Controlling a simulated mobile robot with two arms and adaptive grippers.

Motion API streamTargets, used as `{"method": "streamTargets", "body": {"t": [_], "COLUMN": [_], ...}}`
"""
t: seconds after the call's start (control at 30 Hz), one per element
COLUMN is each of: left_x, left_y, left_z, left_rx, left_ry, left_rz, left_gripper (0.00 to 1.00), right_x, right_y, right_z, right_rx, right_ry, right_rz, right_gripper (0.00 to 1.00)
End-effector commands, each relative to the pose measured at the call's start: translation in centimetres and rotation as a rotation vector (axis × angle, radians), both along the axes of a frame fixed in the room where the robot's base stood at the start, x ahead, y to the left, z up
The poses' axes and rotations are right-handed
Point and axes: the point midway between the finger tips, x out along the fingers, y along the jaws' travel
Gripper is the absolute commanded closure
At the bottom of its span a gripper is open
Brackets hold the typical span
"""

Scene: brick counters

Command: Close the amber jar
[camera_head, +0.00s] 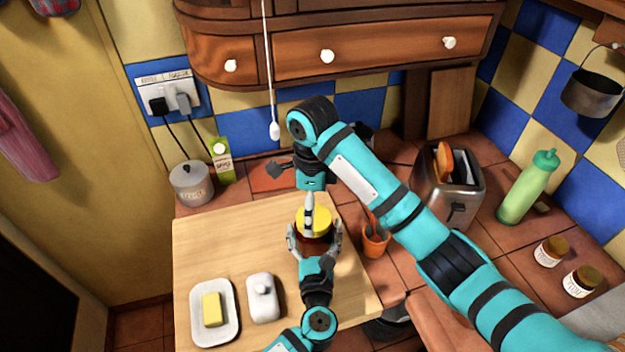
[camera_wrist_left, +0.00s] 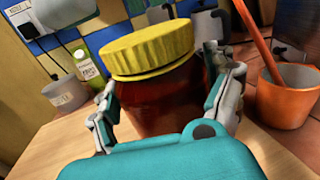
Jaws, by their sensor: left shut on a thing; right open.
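The amber jar (camera_head: 312,242) stands near the right part of the wooden board, its dark red-brown body large in the left wrist view (camera_wrist_left: 165,100). Its yellow lid (camera_head: 323,224) sits on top of the jar, also clear in the left wrist view (camera_wrist_left: 150,48). My left gripper (camera_head: 314,246) is shut around the jar body, one finger on each side; both fingers also show in the left wrist view (camera_wrist_left: 166,108). My right gripper (camera_head: 309,208) is open and points down over the lid. One grey finger overlaps the lid; whether it touches is unclear.
The wooden board (camera_head: 230,245) also bears a butter dish (camera_head: 227,328) and a white lidded dish (camera_head: 263,305). An orange pot (camera_head: 375,242) stands close to the jar's right. A toaster (camera_head: 450,190), green bottle (camera_head: 525,190) and small jars stand farther right.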

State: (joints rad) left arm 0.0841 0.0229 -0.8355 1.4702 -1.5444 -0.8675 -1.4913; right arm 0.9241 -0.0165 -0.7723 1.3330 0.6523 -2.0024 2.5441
Motion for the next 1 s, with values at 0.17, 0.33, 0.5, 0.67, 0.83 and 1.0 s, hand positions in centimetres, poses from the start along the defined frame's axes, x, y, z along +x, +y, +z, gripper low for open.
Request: {"method": "streamTargets", "body": {"t": [0.17,0.33,0.5,0.67,0.83,1.0], "left_x": [0.0,0.0,0.0,0.0,0.0,0.0], "left_y": [0.0,0.0,0.0,0.0,0.0,0.0], "left_z": [-0.1,-0.1,-0.1,-0.1,-0.1,-0.1], "left_rx": [0.002,0.002,0.002,0.002,0.002,0.002], "left_ry": [0.001,0.001,0.001,0.001,0.001,0.001], "left_rz": [0.0,0.0,0.0,0.0,0.0,0.0], "left_gripper": [1.0,1.0,1.0,1.0,1.0,0.0], "right_x": [0.2,0.1,0.0,0.0,0.0,0.0], "right_y": [-0.2,-0.2,-0.1,-0.1,-0.1,0.0], "right_z": [4.4,7.6,9.3,9.7,9.7,9.7], "right_rx": [-0.004,-0.004,-0.001,-0.001,0.0,0.0], "right_ry": [-0.009,-0.005,-0.001,0.001,0.001,0.001], "right_rz": [-0.001,-0.002,-0.002,-0.002,-0.002,-0.001], "right_gripper": [0.02,0.02,0.02,0.02,0.02,0.02]}}
